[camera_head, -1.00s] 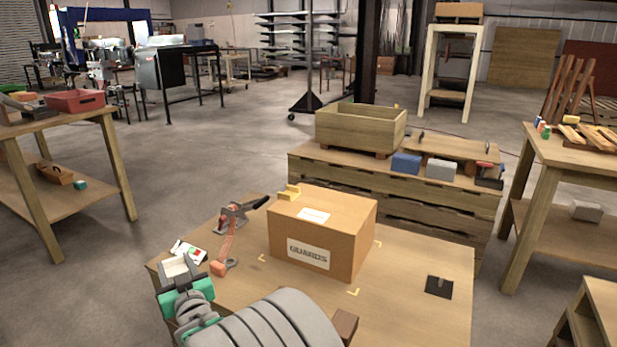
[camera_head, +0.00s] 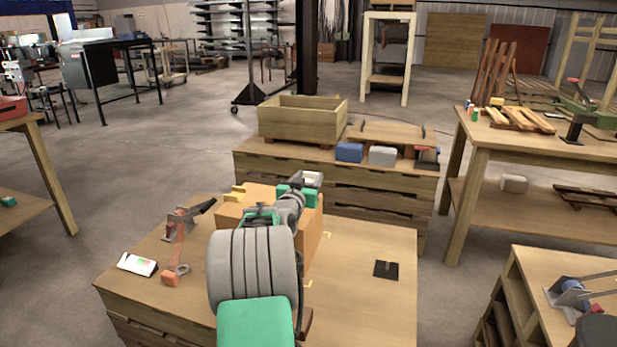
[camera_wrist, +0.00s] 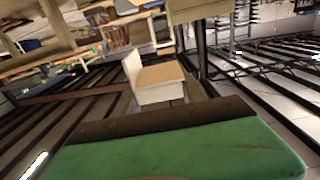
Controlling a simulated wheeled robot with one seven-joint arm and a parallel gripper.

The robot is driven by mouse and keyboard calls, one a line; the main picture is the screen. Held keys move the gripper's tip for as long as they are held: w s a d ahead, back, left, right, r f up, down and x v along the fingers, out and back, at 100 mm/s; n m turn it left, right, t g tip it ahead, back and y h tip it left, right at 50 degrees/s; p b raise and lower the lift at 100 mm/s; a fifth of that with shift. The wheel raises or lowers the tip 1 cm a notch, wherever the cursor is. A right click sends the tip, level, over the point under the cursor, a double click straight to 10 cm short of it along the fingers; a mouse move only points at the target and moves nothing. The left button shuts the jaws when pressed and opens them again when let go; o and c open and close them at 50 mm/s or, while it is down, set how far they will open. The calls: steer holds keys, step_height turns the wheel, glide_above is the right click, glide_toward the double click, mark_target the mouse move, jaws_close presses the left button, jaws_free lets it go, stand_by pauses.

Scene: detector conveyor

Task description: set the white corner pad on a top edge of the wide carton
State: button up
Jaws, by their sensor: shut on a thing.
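The wide carton (camera_head: 229,213) stands on the near wooden table, largely hidden behind my arm. Its left front side and a strip of its right side show. My gripper (camera_head: 298,189), with green fingers, is over the carton's far right part, shut on the white corner pad (camera_head: 313,177). The pad shows as a small pale piece at the fingertips. In the wrist view, the white pad (camera_wrist: 160,95) looks L-shaped with a tan inner face, beyond a large green finger. I cannot tell whether the pad touches the carton.
A yellow corner piece (camera_head: 236,193) sits at the carton's far left corner. A red-handled clamp tool (camera_head: 175,245) and a white card (camera_head: 137,264) lie left on the table (camera_head: 365,240). A black plate (camera_head: 386,270) lies right. A pallet stack with a wooden crate (camera_head: 302,120) stands behind.

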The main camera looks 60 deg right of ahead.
steer(key=shift+f+b, duration=0.1)
steer(key=shift+b, duration=0.2)
steer(key=shift+a+f+b, duration=0.15)
steer(key=shift+f+b, duration=0.05)
steer(key=shift+b, duration=0.25)
steer(key=b, duration=0.4)
glide_above(308, 210)
step_height(308, 210, down, 4)
steer(key=shift+f, duration=0.1)
steer(key=shift+f+b, duration=2.05)
steer(key=shift+f, duration=0.15)
steer(key=shift+r+p, duration=0.85)
steer(key=shift+r, duration=1.45)
steer(key=shift+f+b, duration=2.15)
steer(key=shift+f, duration=0.2)
